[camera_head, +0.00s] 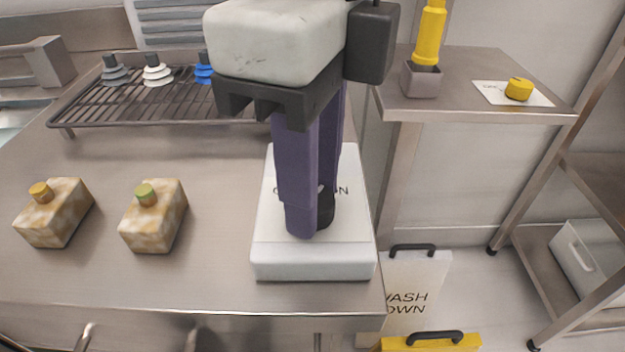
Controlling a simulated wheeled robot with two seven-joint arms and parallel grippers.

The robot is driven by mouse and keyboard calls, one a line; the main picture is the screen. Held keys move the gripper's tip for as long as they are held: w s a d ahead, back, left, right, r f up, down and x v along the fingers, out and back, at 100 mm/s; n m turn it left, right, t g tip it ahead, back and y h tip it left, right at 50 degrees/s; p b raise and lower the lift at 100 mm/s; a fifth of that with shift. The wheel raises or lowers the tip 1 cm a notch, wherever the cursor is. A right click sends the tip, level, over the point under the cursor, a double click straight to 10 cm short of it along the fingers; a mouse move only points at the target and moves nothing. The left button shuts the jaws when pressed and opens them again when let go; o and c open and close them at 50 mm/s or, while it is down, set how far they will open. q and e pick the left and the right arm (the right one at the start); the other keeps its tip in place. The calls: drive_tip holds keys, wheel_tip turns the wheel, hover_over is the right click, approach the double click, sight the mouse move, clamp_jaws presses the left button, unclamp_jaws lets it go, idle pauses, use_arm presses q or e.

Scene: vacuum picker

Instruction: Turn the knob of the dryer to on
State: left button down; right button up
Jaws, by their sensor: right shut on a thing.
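The dryer (313,262) is a white box at the right front of the steel counter. Its label is partly hidden; a letter N shows to the right of the fingers. Its dark knob (326,213) shows only in part behind the fingers. My right gripper (308,215) comes down from above, with a white body and purple fingers. Its fingers are shut on the knob. Which way the knob points is hidden by the fingers. My left gripper is not in view.
Two mottled blocks with knobs (55,214) (153,217) stand on the counter to the left. A black rack (150,100) with suction cups stands behind. A side table (470,75) holds a yellow cylinder (430,35) and a yellow knob-like piece (519,89).

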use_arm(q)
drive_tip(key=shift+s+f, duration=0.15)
use_arm(e)
drive_tip(key=shift+m, duration=0.4)
drive_tip(key=o, duration=1)
drive_tip(key=shift+o, duration=0.2)
drive_tip(key=shift+r, duration=0.1)
use_arm(q)
drive_tip(key=p, duration=0.2)
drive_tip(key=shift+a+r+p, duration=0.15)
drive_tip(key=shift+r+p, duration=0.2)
use_arm(e)
wheel_tip(320, 180, up, 10)
drive_tip(key=shift+r, duration=0.1)
